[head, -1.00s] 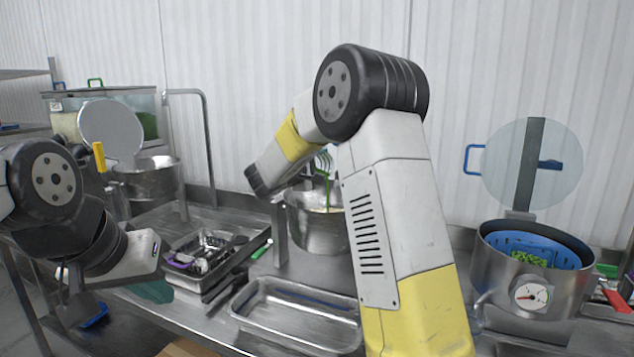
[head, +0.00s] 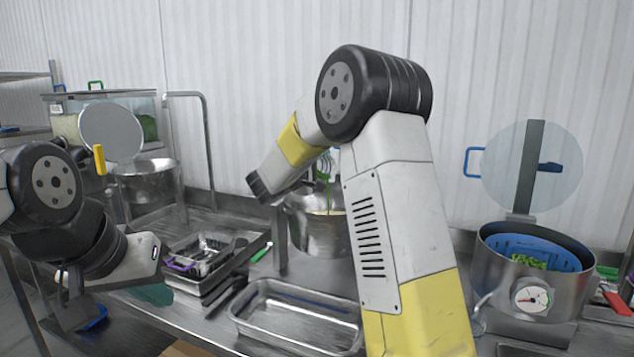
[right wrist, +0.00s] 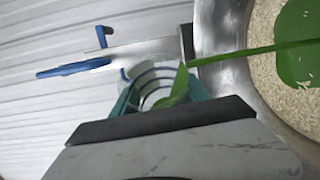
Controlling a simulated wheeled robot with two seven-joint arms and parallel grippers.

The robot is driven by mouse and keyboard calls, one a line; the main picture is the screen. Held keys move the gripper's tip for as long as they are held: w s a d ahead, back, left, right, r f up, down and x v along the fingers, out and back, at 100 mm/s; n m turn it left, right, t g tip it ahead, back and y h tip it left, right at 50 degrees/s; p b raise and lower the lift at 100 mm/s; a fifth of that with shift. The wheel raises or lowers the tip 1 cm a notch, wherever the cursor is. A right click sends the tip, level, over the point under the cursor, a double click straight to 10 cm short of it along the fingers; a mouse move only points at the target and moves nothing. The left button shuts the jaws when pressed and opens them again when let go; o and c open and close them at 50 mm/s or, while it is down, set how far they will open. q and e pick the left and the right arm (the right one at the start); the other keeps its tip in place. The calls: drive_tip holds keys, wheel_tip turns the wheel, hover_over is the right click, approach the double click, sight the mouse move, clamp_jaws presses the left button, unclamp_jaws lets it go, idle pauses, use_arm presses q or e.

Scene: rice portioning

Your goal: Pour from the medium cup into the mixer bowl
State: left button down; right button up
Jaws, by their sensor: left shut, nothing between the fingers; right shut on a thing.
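A steel bowl (head: 318,232) stands mid-bench behind my right arm. It also shows at the right of the right wrist view (right wrist: 234,42), with pale grains (right wrist: 262,82) in it. In the head view my right forearm hides most of the gripper and cup. My left gripper (head: 75,312) is shut and empty at the lower left.
An empty steel tray (head: 262,328) lies in front of the bowl. A tray of utensils (head: 205,255) is to its left. Another steel bowl (head: 147,182) stands at the back left. A pot (head: 560,290) with a blue insert and green pieces stands at the right, its lid (head: 560,175) raised.

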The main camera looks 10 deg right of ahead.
drive_tip(key=shift+s+d+r+m+t+b, duration=0.1)
drive_tip(key=shift+s+r+m+t+b, duration=0.2)
drive_tip(key=shift+m+b, duration=0.35)
idle(0.7)
